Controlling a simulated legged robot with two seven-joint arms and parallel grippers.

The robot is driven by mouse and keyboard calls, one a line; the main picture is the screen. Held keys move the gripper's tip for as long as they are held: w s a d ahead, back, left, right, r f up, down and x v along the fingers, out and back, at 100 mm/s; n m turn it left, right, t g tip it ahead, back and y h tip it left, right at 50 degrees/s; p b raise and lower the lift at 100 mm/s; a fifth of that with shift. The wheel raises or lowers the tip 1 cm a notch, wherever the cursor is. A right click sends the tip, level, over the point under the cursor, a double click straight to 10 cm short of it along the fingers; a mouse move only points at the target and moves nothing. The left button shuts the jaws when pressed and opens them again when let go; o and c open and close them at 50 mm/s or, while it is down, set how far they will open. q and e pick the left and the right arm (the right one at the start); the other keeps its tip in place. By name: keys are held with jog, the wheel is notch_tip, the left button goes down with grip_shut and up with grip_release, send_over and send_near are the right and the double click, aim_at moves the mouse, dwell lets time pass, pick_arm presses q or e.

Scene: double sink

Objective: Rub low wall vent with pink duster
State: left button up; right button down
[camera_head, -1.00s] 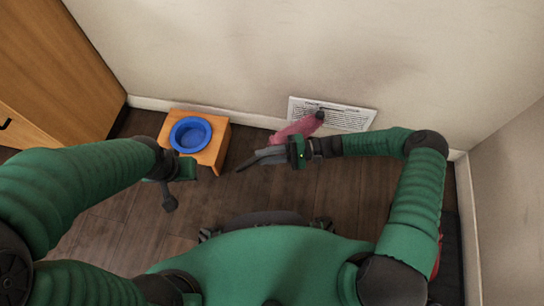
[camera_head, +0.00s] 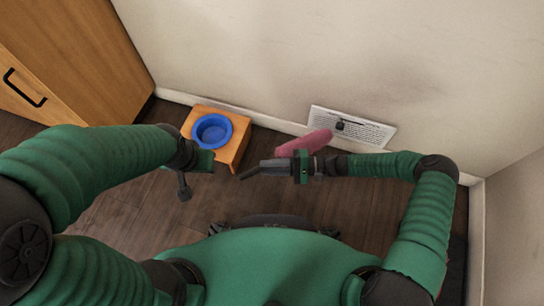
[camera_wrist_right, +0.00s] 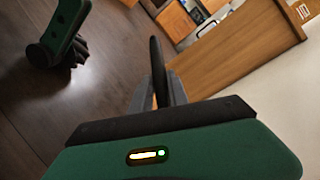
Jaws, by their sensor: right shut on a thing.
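The pink duster (camera_head: 306,143) shows behind my right gripper (camera_head: 268,168), its head pointing right and slightly up. The right gripper is shut on its black handle, which also shows between the fingers in the right wrist view (camera_wrist_right: 157,72). The white vent (camera_head: 365,131) is low on the wall, with a small dark lever on it. The duster's tip overlaps the vent's lower left edge in the head view; I cannot tell whether they touch. My left gripper (camera_head: 184,185) hangs to the left, apart from the duster; its jaw state is unclear.
A blue bowl (camera_head: 212,131) sits in an orange-brown wooden stand (camera_head: 234,152) on the floor, close to my left gripper. A wooden cabinet (camera_head: 80,50) stands at the left. A white baseboard (camera_head: 270,121) runs along the wall. Dark floor (camera_head: 130,205) is open in front.

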jog(key=shift+s+a+p, duration=0.2)
jog(key=shift+s+p, duration=0.05)
jog(key=shift+s, duration=0.35)
jog(key=shift+s+a+p, duration=0.15)
jog(key=shift+s+p, duration=0.05)
jog(key=shift+s, duration=0.4)
jog(key=shift+s+a+p, duration=0.25)
jog(key=shift+s+p, duration=0.2)
jog(key=shift+s, duration=0.3)
jog(key=shift+s+a+p, duration=0.2)
jog(key=shift+s+p, duration=0.25)
jog(key=shift+s, duration=0.25)
